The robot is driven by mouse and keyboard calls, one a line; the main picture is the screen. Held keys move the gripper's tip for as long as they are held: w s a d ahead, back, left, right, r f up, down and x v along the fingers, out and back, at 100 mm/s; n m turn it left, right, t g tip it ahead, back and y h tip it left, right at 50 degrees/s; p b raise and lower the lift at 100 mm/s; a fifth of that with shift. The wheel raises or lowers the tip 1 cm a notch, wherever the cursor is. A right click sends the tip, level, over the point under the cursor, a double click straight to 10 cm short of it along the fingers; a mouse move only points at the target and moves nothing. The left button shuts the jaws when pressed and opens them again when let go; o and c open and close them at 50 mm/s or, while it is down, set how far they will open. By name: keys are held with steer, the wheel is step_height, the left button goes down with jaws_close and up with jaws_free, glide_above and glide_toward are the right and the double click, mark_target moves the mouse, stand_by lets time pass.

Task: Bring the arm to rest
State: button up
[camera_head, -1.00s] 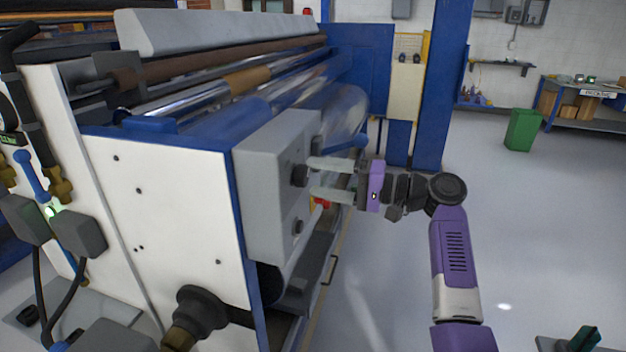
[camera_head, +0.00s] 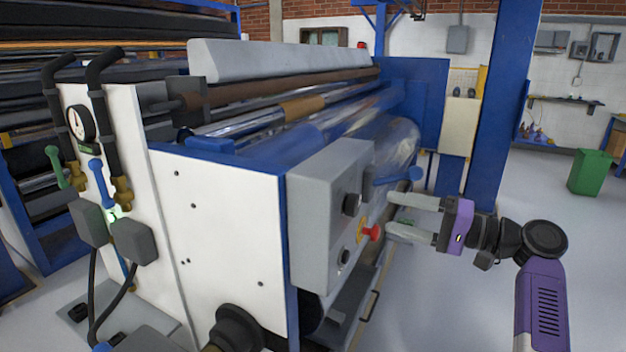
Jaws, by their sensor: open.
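My gripper (camera_head: 388,212) is at the right of the machine, its two pale fingers apart and pointing left. Nothing shows between them. The purple palm and dark wrist lead to my purple arm (camera_head: 541,300) at the lower right. The fingertips are just right of the grey control box (camera_head: 318,225) in the picture; I cannot tell the exact gap in depth. The box carries a black knob (camera_head: 351,204), a red button (camera_head: 372,232) on a yellow plate, and a lower black knob (camera_head: 344,257).
The roller machine (camera_head: 225,225) fills the left and middle. A blue lever (camera_head: 398,174) is close above the fingers. A blue post (camera_head: 503,110) and a green bin (camera_head: 589,171) stand behind. The grey floor at right looks clear.

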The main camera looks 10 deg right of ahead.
steer(key=w+d+f+m+t+h, duration=0.35)
steer(key=d+t+h, duration=0.25)
steer(key=d+h, duration=0.2)
steer(key=s+d+f+t+h, duration=0.1)
steer(key=s+f+h, duration=0.7)
steer(key=s+f, duration=0.45)
steer(key=s+a+f+n+g, duration=0.1)
steer(key=s+a, duration=0.4)
steer(key=s, duration=0.9)
steer(key=s+a+f+n+g+y, duration=0.1)
steer(key=s+a+n, duration=0.3)
steer(key=s, duration=0.9)
steer(key=s+a+f+n+g, duration=0.1)
steer(key=s+a, duration=0.5)
steer(key=s, duration=0.8)
steer(key=shift+s+a+f+n+y, duration=0.3)
steer(key=shift+a+f+n, duration=0.05)
steer(key=shift+f+n, duration=0.5)
